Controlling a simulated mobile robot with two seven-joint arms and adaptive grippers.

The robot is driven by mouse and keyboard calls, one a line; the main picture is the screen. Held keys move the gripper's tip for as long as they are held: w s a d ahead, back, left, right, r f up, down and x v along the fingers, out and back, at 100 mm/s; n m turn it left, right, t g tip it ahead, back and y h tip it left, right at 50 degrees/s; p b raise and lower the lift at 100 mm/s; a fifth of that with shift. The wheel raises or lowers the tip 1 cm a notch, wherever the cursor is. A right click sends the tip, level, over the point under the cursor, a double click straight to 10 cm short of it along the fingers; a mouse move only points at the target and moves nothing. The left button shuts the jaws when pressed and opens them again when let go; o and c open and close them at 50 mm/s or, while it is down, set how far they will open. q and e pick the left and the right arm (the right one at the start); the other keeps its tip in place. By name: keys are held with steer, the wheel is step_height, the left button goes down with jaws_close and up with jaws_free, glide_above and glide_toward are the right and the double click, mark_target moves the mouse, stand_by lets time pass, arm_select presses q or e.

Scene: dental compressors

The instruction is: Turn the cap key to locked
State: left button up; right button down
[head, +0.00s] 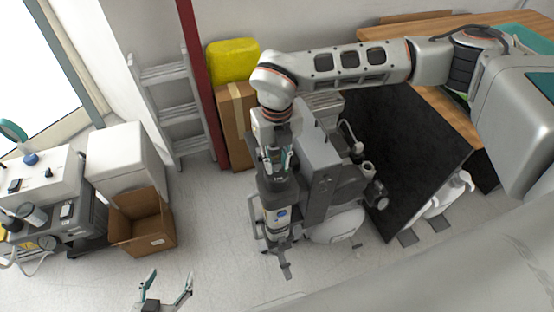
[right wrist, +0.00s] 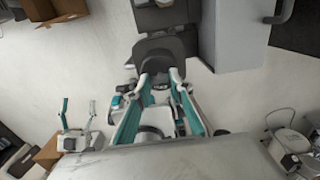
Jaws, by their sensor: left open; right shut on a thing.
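The compressor's grey housing (head: 322,165) stands on the floor in the middle of the head view, beside a dark cylindrical unit with a blue label (head: 282,213). My right gripper (head: 275,160) is over this unit, pointing down. In the right wrist view its teal-padded fingers (right wrist: 160,85) close in at a dark rounded cap part (right wrist: 160,52). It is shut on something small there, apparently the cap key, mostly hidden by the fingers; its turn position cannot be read. My left gripper (head: 167,285) is open and empty above bare floor, away from the compressor.
A black panel (head: 405,150) leans at a wooden table (head: 430,105) on the right. An open cardboard box (head: 142,222) and a white cabinet (head: 125,160) stand to the left. A ladder (head: 172,105) and a yellow bundle (head: 232,60) are at the back. The floor between is clear.

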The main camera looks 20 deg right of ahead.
mark_target(277, 165)
steer(key=shift+m, duration=0.6)
steer(key=c, duration=1.8)
jaws_free()
steer(key=shift+o, duration=0.2)
step_height(277, 165, up, 12)
